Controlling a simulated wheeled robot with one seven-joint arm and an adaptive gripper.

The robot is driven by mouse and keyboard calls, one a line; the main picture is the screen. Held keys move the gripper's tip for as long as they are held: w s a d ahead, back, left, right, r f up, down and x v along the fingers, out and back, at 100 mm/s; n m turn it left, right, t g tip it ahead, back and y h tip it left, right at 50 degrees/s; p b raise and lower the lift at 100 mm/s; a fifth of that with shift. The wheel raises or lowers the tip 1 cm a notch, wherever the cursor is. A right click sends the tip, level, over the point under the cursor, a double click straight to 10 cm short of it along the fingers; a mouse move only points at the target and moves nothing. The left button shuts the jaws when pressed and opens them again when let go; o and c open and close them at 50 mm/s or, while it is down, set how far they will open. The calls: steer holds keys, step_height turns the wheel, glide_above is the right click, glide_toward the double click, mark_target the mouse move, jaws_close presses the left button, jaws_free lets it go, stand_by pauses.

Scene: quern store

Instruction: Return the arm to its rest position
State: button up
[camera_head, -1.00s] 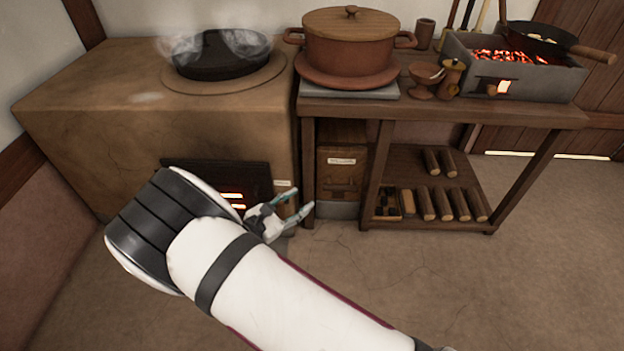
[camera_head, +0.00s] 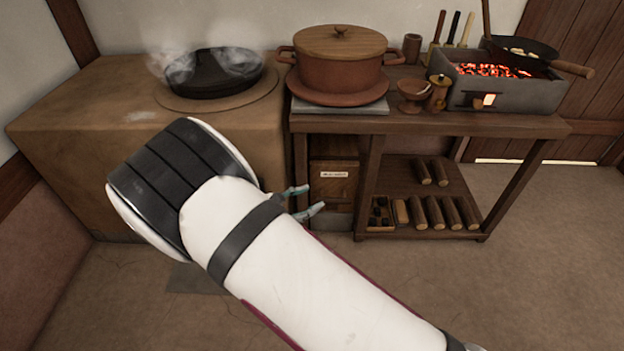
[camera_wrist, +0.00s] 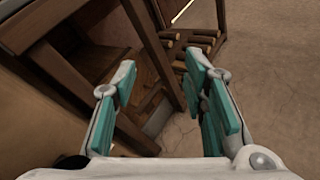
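My gripper (camera_head: 303,202) shows past my white forearm in the head view, in front of the wooden bench's left legs. In the wrist view my gripper (camera_wrist: 160,105) has its two teal-padded fingers apart, with nothing between them. The forearm crosses the lower middle of the head view and hides most of the gripper's body and the clay stove's front opening.
A clay stove (camera_head: 70,110) with a steaming black pan (camera_head: 222,75) stands at left. The bench (camera_head: 440,122) carries a lidded pot (camera_head: 340,72), a small bowl (camera_head: 413,92) and a glowing brazier (camera_head: 520,92). Logs (camera_head: 435,212) lie on its lower shelf. The floor (camera_head: 520,280) at right is clear.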

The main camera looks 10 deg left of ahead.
steer(key=s+d+r+m+g+h, duration=0.1)
steer(key=s+d+r+m+g, duration=0.1)
steer(key=d+r+m+g, duration=1.1)
steer(key=s+d+r+m+t+y, duration=0.1)
steer(key=s+d+r+y, duration=0.1)
steer(key=s+d+r, duration=0.5)
steer(key=s+d+r+m+y, duration=0.15)
steer(key=s+d+r, duration=0.3)
steer(key=d, duration=0.45)
steer(key=s+d+r+m+y, duration=0.1)
steer(key=s+r+m+y, duration=0.2)
steer(key=s, duration=0.9)
steer(key=s+d+r+m+y, duration=0.1)
steer(key=s+m+y, duration=0.4)
steer(key=s, duration=0.6)
step_height(320, 180, up, 32)
steer(key=t+h+p, duration=0.1)
steer(key=t+p, duration=0.3)
steer(key=p, duration=2.6)
steer(key=shift+d+f, duration=0.2)
steer(key=shift+d, duration=0.2)
